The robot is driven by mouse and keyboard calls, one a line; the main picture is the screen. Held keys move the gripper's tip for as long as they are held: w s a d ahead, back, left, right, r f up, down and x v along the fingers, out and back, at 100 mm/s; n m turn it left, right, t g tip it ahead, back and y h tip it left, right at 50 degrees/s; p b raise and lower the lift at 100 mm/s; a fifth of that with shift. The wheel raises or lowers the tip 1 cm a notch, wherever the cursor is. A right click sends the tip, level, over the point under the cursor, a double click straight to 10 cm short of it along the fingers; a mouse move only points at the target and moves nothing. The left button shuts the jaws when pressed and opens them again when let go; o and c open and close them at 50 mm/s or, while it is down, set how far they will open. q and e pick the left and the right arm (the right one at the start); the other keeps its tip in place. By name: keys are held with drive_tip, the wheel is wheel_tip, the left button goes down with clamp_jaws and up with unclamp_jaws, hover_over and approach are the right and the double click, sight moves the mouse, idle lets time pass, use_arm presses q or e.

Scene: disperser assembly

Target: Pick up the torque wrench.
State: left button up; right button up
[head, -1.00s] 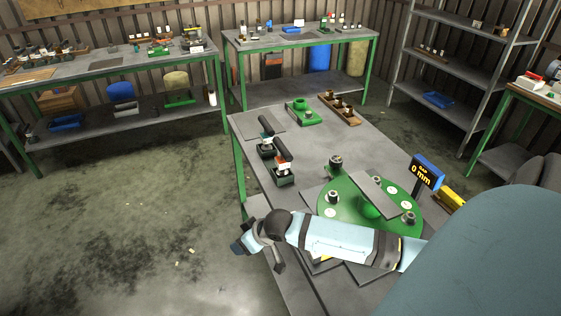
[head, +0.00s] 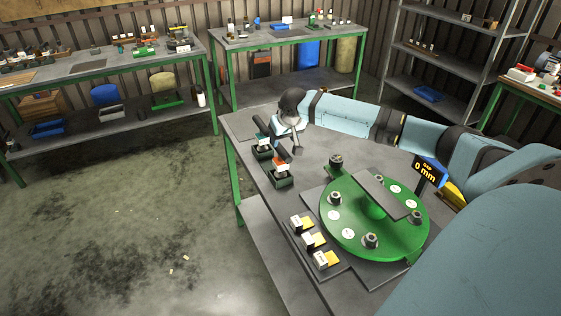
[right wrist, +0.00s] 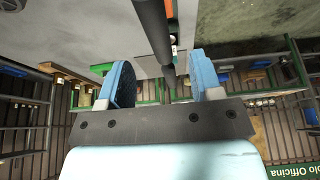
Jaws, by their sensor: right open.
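Two black-handled tools stand in dark holders at the bench's left edge in the head view: one with teal (head: 263,141), one with orange-red (head: 281,166). I cannot tell which is the torque wrench. My right gripper (head: 288,138) is beside their handles, its arm reaching in from the right. In the right wrist view the right gripper (right wrist: 162,82) is open, with a finger on either side. A dark rod-shaped handle (right wrist: 154,28) comes down from the top towards the gap between them; contact is not visible. My left gripper is out of view.
A green disc (head: 345,232) with bolts and a grey bar sits on the near bench (head: 232,125). Beside it are a "0 mm" display (head: 425,173) and several small yellow-and-white blocks (head: 313,240). Other benches and a shelf rack stand behind.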

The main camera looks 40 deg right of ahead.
sight(281, 148)
drive_tip(key=x, duration=0.8)
drive_tip(key=shift+s+p, duration=0.15)
drive_tip(key=shift+p, duration=0.25)
drive_tip(key=shift+r, duration=0.1)
clamp_jaws()
